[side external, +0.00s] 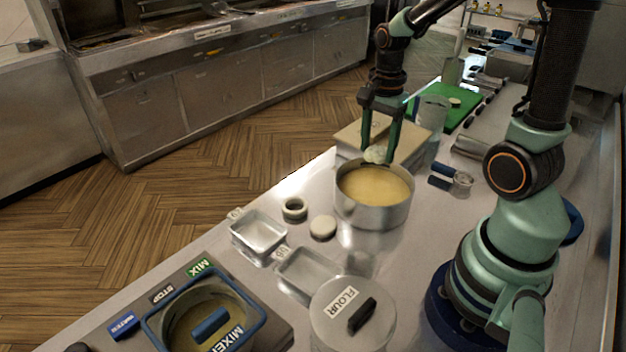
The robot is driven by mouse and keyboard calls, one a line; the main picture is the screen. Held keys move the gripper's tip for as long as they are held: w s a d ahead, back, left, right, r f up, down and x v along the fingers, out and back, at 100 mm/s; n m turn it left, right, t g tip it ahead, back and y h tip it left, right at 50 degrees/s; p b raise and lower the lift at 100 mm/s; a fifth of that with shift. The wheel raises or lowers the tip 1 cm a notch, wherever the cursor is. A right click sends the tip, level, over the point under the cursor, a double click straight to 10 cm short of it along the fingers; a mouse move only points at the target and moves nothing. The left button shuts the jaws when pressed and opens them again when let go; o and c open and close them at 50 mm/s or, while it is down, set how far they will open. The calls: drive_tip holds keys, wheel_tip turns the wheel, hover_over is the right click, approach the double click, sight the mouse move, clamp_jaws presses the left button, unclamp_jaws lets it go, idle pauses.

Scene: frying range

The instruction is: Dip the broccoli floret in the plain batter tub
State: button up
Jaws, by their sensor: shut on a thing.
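My gripper (378,151) points down and is shut on a small pale lump, the broccoli floret (376,155). The floret looks whitish, and its detail is too small to tell. It is at the far rim of a round metal tub (372,212) of smooth tan batter, the plain batter tub. The floret appears above the batter surface, in line with the back edge. I cannot tell from this one view whether it is over the tub or just behind it.
A tan box or board (410,145) stands behind the tub, with a clear container (432,112) and a green board (462,108) beyond. In front are small trays (258,228), a white disc (323,226), a flour-labelled lid (335,325) and a mixer bin (165,325).

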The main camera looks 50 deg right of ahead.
sight(371, 202)
drive_tip(key=shift+d+f, duration=0.4)
drive_tip(key=shift+f, duration=5.85)
drive_tip(key=shift+a, duration=0.15)
drive_tip(key=shift+a, duration=0.2)
drive_tip(key=shift+d, duration=0.55)
drive_tip(key=shift+a, duration=0.55)
drive_tip(key=shift+d, duration=0.3)
